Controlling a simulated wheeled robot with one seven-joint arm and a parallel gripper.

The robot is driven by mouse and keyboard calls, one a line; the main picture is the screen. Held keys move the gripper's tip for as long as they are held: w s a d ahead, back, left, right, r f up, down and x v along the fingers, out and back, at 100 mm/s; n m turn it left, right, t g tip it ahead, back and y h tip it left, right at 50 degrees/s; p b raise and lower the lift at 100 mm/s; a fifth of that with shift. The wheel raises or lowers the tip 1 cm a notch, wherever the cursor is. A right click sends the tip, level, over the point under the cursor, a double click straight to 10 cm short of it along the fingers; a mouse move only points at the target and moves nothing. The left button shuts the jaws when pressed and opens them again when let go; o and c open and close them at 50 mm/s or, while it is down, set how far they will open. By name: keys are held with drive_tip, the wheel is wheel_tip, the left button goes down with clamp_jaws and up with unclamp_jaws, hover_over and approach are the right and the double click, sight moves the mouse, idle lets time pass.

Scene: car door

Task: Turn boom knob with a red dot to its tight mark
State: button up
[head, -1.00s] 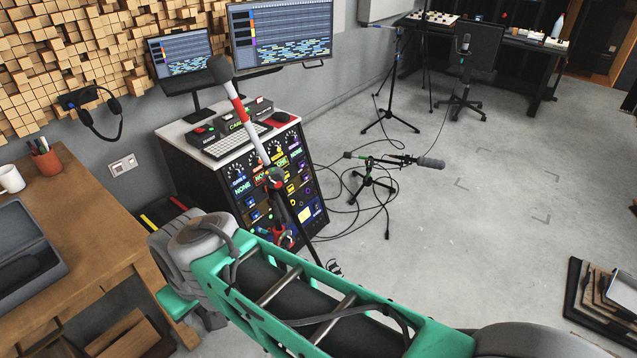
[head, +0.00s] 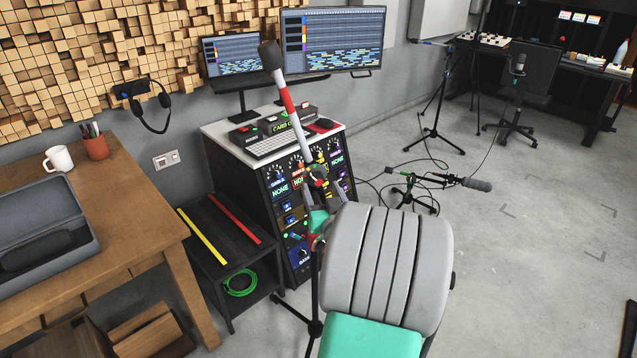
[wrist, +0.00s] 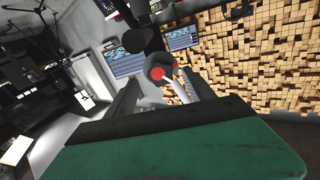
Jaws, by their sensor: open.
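The boom (head: 291,110) is a red and white tube with a dark microphone at its upper end, tilted up to the left on a black stand in the head view. Its knob shows a red dot in the wrist view (wrist: 157,73), ahead of my gripper and between the lines of its two fingers. My gripper (head: 319,186) is open, its fingers just below the boom joint in the head view. In the wrist view my gripper (wrist: 162,92) shows dark fingers either side of the knob; contact cannot be told. I cannot make out the tight mark.
An equipment rack (head: 232,145) with lit knobs and a keyboard stands behind the boom. A low black shelf (head: 215,240) with yellow and red strips is to its left, beside a wooden desk (head: 125,205). Another microphone stand (head: 410,190) is at right. Open floor (head: 530,270) lies right.

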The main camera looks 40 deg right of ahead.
sight(317, 182)
drive_tip(key=x, duration=0.3)
drive_tip(key=shift+w, duration=0.2)
clamp_jaws()
idle(0.5)
